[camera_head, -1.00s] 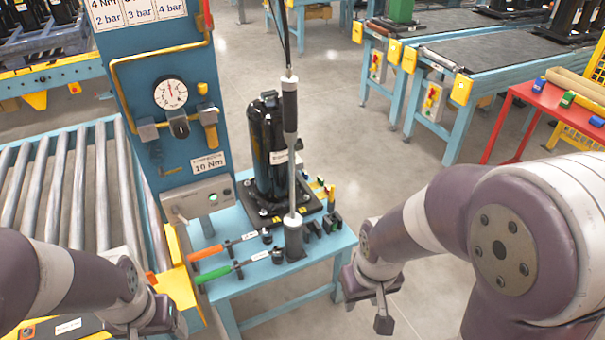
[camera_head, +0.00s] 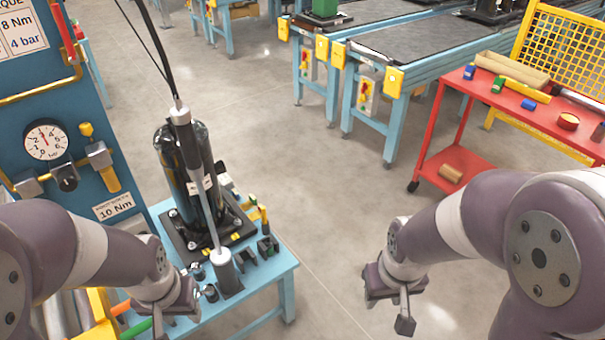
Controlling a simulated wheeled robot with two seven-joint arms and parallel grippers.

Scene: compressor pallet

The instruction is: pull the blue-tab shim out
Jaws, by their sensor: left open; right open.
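I cannot make out a shim with a blue tab for certain. Two small blue pieces, one at the back left (camera_head: 470,72) and one nearer the middle (camera_head: 528,104), lie on the red cart (camera_head: 480,108) at the upper right; their shape is too small to tell. The black compressor (camera_head: 172,165) stands upright on a black base on the light blue table (camera_head: 283,268). My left gripper (camera_head: 170,318) is open at the near left edge of that table, partly cut by the frame's bottom. My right gripper (camera_head: 402,305) is open and empty over bare floor, right of the table.
A hanging tool (camera_head: 190,145) on a cable stands in a grey holder (camera_head: 226,272) before the compressor. A blue gauge panel (camera_head: 60,110) rises at the left. Floor between table and cart is clear.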

